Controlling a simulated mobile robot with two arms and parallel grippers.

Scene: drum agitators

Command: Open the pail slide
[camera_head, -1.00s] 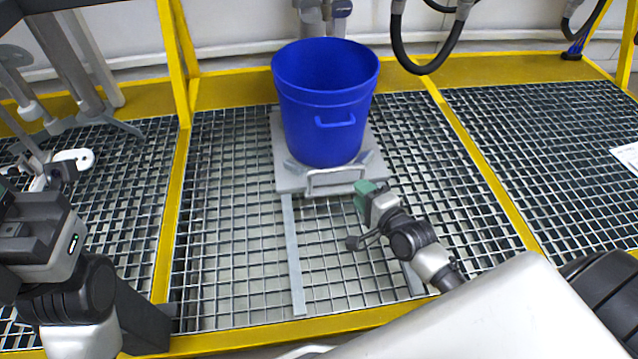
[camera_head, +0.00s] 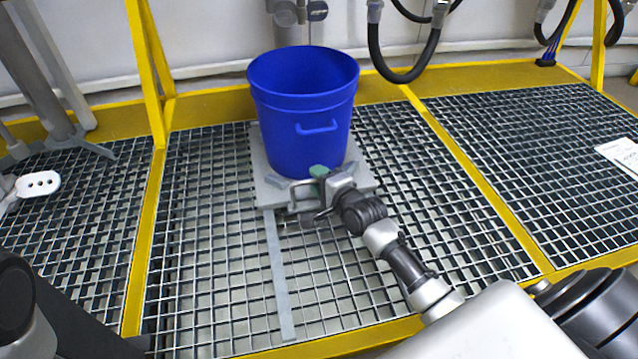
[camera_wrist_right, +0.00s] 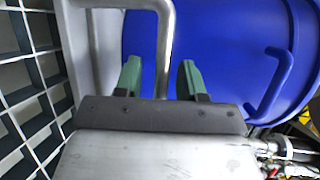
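The blue pail (camera_head: 300,110) stands upright on the pail slide, a grey plate (camera_head: 265,188) at the back of the grating. The slide's metal handle (camera_head: 293,200) is at its front edge. My right gripper (camera_head: 318,180) is at the handle's right part, partly covering it. In the right wrist view, the green fingertips of my right gripper (camera_wrist_right: 158,68) are apart, with one bar of the handle (camera_wrist_right: 163,45) between them and a visible gap to the right finger. The pail (camera_wrist_right: 220,50) fills the background there. My left gripper is out of view; only a dark arm part shows at lower left.
A grey rail (camera_head: 280,280) runs forward from the slide over the grating, which is clear in front. Yellow frame beams (camera_head: 455,150) border the bay. Black hoses (camera_head: 405,70) hang behind the pail. A white plate (camera_head: 38,184) with holes is at left.

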